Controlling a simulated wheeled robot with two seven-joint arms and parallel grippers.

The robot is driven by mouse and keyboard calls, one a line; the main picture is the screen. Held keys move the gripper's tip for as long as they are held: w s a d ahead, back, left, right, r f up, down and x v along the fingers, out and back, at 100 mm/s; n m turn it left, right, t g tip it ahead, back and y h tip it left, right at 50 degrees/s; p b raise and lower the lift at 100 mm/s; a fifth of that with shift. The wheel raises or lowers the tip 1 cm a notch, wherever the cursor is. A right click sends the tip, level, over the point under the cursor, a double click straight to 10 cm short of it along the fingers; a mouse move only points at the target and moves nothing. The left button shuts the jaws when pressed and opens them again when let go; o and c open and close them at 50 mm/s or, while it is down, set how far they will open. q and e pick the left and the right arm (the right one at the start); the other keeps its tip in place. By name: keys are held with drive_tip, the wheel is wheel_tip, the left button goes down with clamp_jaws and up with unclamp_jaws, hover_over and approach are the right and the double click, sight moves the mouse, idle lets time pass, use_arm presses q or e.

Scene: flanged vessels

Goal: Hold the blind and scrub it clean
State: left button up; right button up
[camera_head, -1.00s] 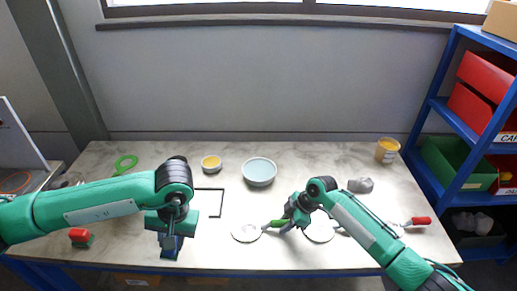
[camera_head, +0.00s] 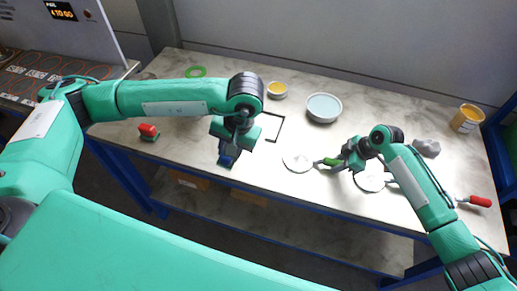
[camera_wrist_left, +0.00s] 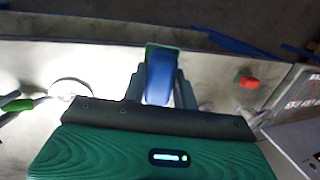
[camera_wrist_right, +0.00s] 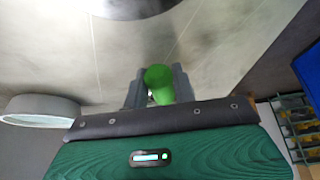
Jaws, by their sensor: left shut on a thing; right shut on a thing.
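The blind, a pale round disc (camera_head: 297,160) with a green handle (camera_head: 331,161), is at the front middle of the table; whether it touches the top is unclear. My right gripper (camera_head: 345,161) is shut on the handle, which also shows in the right wrist view (camera_wrist_right: 159,84). My left gripper (camera_head: 231,148) is shut on a blue block-like scrubber (camera_head: 227,158), left of the disc and apart from it. The left wrist view shows the scrubber (camera_wrist_left: 160,79) between the fingers, with green at its far end. It also shows the disc (camera_wrist_left: 70,89).
A red-and-green block (camera_head: 148,131) stands at left. A pale blue bowl (camera_head: 323,107), yellow pots (camera_head: 277,90) (camera_head: 467,118) and a grey lump (camera_head: 427,147) stand behind. A black outline marks the table.

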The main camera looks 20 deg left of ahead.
use_arm(q)
drive_tip(key=w+d+f+h, duration=0.1)
drive_tip(key=w+d, duration=0.5)
drive_tip(key=d, duration=0.2)
drive_tip(key=w+d+h, duration=0.2)
drive_tip(key=w+d, duration=0.4)
drive_tip(key=d, duration=0.3)
drive_tip(key=shift+g, duration=0.3)
drive_tip(key=shift+w+f, duration=0.2)
drive_tip(key=shift+f, duration=2.4)
drive_tip(key=shift+r, duration=0.1)
